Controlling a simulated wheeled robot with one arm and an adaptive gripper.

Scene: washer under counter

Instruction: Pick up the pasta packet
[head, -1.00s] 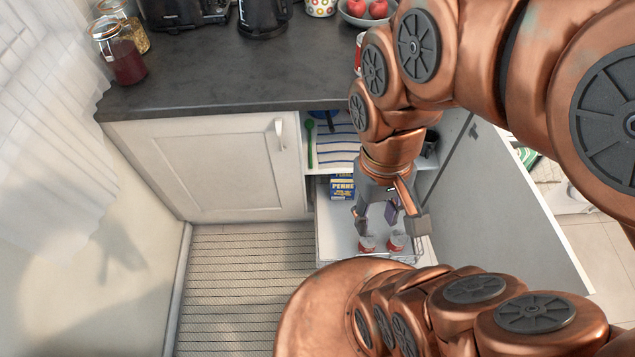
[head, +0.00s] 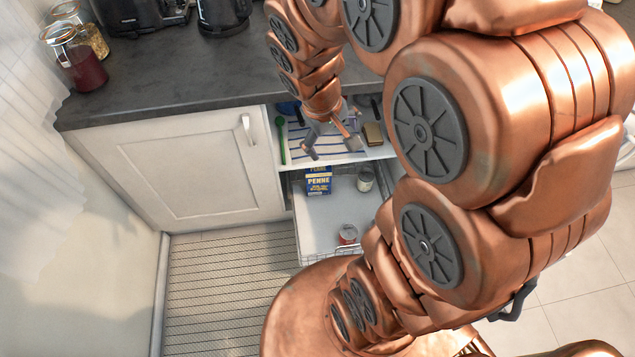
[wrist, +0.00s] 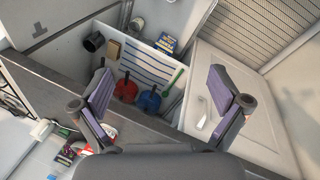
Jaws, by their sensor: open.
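The pasta packet (head: 318,181) is a blue box with yellow "PENNE" lettering. It stands at the back left of the pulled-out lower drawer in the head view. It also shows near the top of the wrist view (wrist: 166,43), partly cut off by the striped shelf's edge. My gripper (head: 332,148) is open and empty, over the striped shelf above and behind the packet. In the wrist view both fingers (wrist: 162,90) are spread apart, with nothing between them, and the packet lies beyond them.
The shelf (head: 290,160) holds a striped cloth, a green spoon and a tan block (head: 373,134). Red and blue items (wrist: 148,100) lie there too. The dark counter (head: 180,85) overhangs the shelf.

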